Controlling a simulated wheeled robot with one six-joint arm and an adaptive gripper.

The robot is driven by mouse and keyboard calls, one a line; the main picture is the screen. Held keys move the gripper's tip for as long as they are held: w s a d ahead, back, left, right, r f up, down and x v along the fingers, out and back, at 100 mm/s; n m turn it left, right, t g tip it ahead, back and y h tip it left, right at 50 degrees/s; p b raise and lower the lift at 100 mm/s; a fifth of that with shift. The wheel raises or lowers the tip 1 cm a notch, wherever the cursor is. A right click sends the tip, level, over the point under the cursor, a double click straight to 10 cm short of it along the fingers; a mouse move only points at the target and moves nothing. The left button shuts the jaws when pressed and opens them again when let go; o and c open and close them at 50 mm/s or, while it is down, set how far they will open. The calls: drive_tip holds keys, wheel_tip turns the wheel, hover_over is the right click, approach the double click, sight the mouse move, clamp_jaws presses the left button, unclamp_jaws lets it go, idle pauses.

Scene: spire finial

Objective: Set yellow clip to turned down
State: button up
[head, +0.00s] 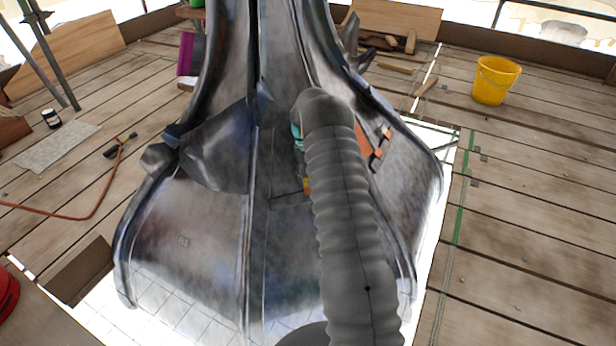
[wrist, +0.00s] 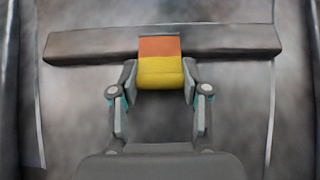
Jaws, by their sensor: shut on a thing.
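The yellow clip (wrist: 160,73) is in the upper middle of the wrist view, with an orange part (wrist: 160,48) above its yellow part. It lies over a dark horizontal bar (wrist: 90,45) on the grey metal spire. My gripper (wrist: 160,82) has one finger on each side of the yellow part and is shut on it. In the head view only a small yellow and orange bit of the clip (head: 307,185) shows beside my arm. My arm hides the rest of it and most of my gripper there.
The lead-grey spire (head: 190,225) fills the middle of the head view. An orange strip-like thing (head: 362,140) is on its right face. A yellow bucket (head: 496,80) stands on the planks at right. A red hose (head: 95,210) lies at left.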

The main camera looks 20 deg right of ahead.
drive_tip(key=o, duration=1.1)
drive_tip(key=shift+o, duration=0.2)
drive_tip(key=v, duration=1.2)
